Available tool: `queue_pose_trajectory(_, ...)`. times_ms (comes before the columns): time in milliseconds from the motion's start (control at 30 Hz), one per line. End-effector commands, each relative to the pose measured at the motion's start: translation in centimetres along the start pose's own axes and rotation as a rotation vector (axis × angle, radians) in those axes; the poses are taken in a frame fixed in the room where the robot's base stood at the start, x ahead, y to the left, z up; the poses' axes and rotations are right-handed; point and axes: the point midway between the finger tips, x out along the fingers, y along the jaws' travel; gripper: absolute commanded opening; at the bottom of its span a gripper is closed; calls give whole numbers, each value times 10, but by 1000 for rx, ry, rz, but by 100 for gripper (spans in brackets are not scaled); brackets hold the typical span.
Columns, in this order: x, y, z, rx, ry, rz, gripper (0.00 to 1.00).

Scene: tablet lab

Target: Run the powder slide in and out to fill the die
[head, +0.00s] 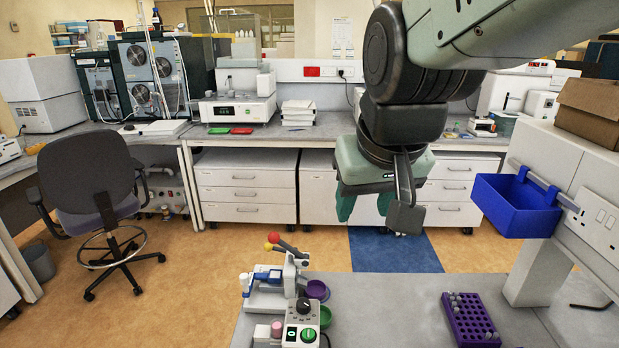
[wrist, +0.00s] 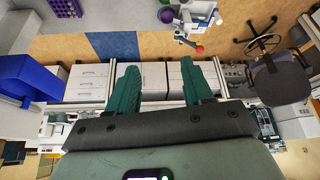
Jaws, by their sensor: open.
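The small white tablet press (head: 290,272) stands on the near grey bench, left of my gripper. A blue piece (head: 266,274), which looks like the powder slide, sits on its left side; the die is too small to make out. A lever with a red ball (head: 274,237) rises from its top. My gripper (head: 366,212) is held high above and behind the bench, away from the press, its green fingers apart and empty. The wrist view shows the open fingers (wrist: 162,68) and the press (wrist: 196,14) upside down at the top.
A control box with a black knob and green button (head: 300,326) stands before the press. A purple bowl (head: 317,290) and a green bowl (head: 325,316) are beside it. A purple rack (head: 470,318) holds several grey pieces. A blue bin (head: 515,205) hangs at right. The bench between is clear.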

Motion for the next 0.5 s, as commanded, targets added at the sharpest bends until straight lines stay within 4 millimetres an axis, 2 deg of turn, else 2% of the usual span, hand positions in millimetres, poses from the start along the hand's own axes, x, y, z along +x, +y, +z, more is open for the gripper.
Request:
queue_pose_trajectory(33, 19, -11, -15, -31, -15, -14, 51)
queue_pose_trajectory(100, 44, -26, -35, -69, -21, -32, 51)
queue_pose_trajectory(233, 97, -59, -64, -137, -32, -67, 51)
queue_pose_trajectory(367, 155, -98, -81, -204, -44, -102, 51)
queue_pose_trajectory(500, 217, -140, -86, -268, -54, -139, 51)
